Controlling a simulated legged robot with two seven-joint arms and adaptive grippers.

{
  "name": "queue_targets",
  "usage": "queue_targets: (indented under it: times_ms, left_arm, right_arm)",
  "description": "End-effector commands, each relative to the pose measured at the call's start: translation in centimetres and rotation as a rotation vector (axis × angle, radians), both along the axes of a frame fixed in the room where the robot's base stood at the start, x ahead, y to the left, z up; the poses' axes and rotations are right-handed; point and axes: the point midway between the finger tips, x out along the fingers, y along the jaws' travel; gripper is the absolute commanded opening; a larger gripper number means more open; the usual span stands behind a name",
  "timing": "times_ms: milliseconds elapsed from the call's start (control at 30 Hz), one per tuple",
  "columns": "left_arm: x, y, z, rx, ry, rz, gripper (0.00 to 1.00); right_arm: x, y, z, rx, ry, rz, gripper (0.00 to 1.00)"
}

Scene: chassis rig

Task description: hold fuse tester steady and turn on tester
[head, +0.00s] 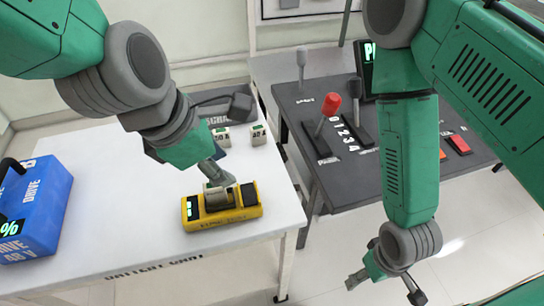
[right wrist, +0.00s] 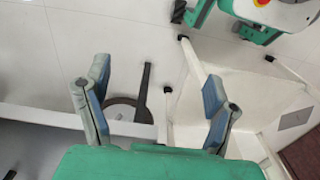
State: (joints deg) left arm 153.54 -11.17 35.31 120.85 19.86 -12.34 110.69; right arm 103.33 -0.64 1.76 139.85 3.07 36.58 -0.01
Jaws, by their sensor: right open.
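The yellow fuse tester (head: 232,216) lies on the white table near its front right corner. It has a small dark display with green marks at its left end and a dark block at its right end. My left gripper (head: 217,182) points down onto the middle of the tester; its fingertips overlap the grey parts on top, and I cannot tell whether they grip it. My right gripper (head: 386,286) hangs low, right of the table and apart from the tester. It is open and empty, with its spread fingers also showing in the right wrist view (right wrist: 155,88).
A blue drive battery (head: 40,207) stands at the table's left. A dark console (head: 345,165) with a red-knobbed lever (head: 331,104) stands right. Floor shows around my right gripper.

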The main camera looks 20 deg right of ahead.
Motion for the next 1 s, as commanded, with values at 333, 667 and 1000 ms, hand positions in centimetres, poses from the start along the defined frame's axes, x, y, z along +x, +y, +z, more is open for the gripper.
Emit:
queue_targets:
  times_ms: [333, 667, 1000]
  left_arm:
    - [0.1, 0.0, -0.1, 0.001, 0.001, 0.000, 0.34]
    - [0.2, 0.2, -0.1, -0.002, 0.001, 0.000, 0.34]
    - [0.1, 0.1, -0.1, 0.000, 0.001, 0.000, 0.34]
  right_arm:
    - [0.0, 7.5, 5.4, 0.287, 0.411, -0.544, 0.78]
    - [9.8, 15.2, 17.9, 0.780, 0.729, -1.038, 0.78]
    - [17.0, 14.9, 23.6, 0.945, 0.874, -1.373, 0.78]
